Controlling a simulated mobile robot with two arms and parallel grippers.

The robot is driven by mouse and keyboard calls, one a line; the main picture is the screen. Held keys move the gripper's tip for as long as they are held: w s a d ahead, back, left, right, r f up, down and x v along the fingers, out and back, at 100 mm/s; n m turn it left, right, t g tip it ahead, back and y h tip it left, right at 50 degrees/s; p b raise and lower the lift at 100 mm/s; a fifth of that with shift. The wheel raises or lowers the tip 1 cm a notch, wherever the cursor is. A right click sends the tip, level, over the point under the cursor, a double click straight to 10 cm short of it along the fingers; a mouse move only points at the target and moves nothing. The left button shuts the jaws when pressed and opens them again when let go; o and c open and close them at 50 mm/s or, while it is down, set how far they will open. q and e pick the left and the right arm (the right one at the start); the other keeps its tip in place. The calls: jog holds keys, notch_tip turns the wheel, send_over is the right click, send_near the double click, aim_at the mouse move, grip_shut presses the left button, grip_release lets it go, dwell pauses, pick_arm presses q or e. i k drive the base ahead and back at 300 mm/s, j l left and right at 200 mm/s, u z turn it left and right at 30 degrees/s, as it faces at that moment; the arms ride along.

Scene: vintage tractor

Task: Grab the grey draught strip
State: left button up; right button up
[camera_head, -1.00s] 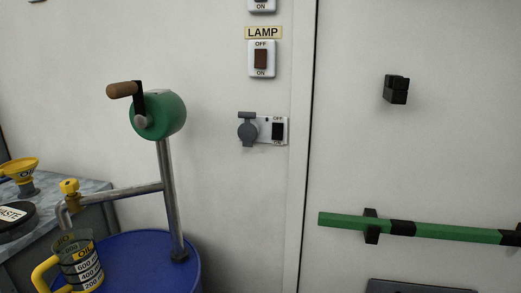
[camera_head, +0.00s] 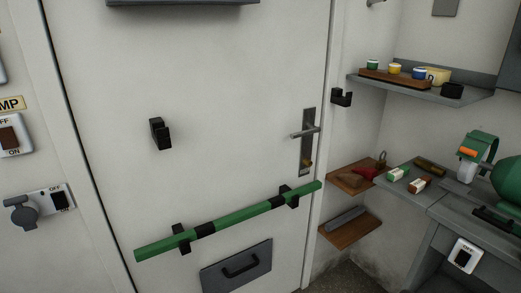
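A short grey bar (camera_head: 345,219) lies on the lower wooden shelf (camera_head: 352,236) to the right of the door, near the wall corner. It looks like the grey draught strip, but it is small here and I cannot be sure. Neither of my grippers is in view.
A green bar (camera_head: 240,220) sits in black brackets across the white door (camera_head: 230,90). The door has a lever handle (camera_head: 304,132) and a grey flap with a black pull (camera_head: 238,266). A grey workbench (camera_head: 402,195) with a green machine (camera_head: 508,180) stands at right.

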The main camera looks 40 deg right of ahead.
aim_at(332, 226)
jog(key=z, duration=2.15)
